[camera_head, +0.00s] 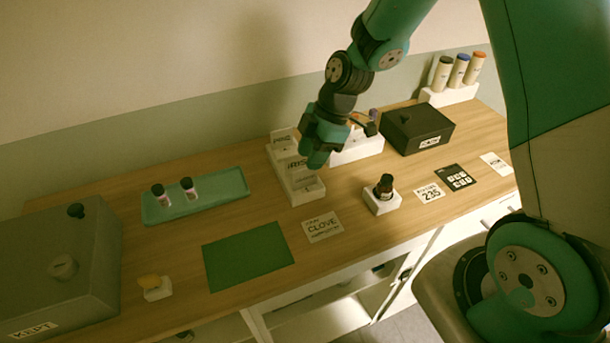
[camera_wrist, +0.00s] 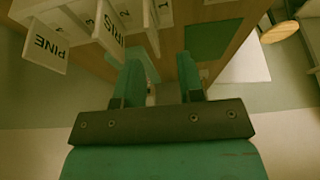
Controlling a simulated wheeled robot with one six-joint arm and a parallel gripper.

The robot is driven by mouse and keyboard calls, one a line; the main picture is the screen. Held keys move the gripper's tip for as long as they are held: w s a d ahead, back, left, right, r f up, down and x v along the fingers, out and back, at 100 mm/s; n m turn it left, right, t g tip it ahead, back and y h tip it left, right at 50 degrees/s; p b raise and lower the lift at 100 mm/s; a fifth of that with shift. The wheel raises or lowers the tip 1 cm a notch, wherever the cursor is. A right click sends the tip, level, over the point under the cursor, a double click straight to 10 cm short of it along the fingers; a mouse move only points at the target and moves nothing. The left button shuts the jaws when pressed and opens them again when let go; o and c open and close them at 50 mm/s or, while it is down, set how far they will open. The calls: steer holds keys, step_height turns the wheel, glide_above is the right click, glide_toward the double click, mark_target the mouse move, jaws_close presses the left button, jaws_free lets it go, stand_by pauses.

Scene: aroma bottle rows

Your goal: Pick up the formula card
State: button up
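Several flat cards lie on the wooden table in the head view: a white card reading CLOVE (camera_head: 322,227), a white card reading 235 (camera_head: 430,193), a dark card with pale squares (camera_head: 456,177) and a plain-looking white card (camera_head: 496,164) at the right. I cannot tell for sure which is the formula card. My gripper (camera_head: 318,150) is above the white stepped rack (camera_head: 290,172), clear of all the cards. In the wrist view, the two fingers of my gripper (camera_wrist: 160,78) stand apart, with no card between them.
A brown bottle (camera_head: 385,184) stands in a white holder right of the CLOVE card. A green mat (camera_head: 248,256) lies left of it. A teal tray (camera_head: 220,199) holds two vials. A black box (camera_head: 416,128) and a grey KEPT box (camera_head: 75,262) also stand there.

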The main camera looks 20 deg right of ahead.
mark_target(302, 175)
steer(key=shift+w+d+p+x, duration=0.15)
steer(key=shift+p+x, duration=0.6)
steer(key=shift+x, duration=0.9)
steer(key=shift+w+d+p+x, duration=0.15)
steer(key=shift+p+x, duration=0.6)
steer(key=shift+x, duration=0.95)
steer(key=shift+f, duration=0.1)
jaws_close()
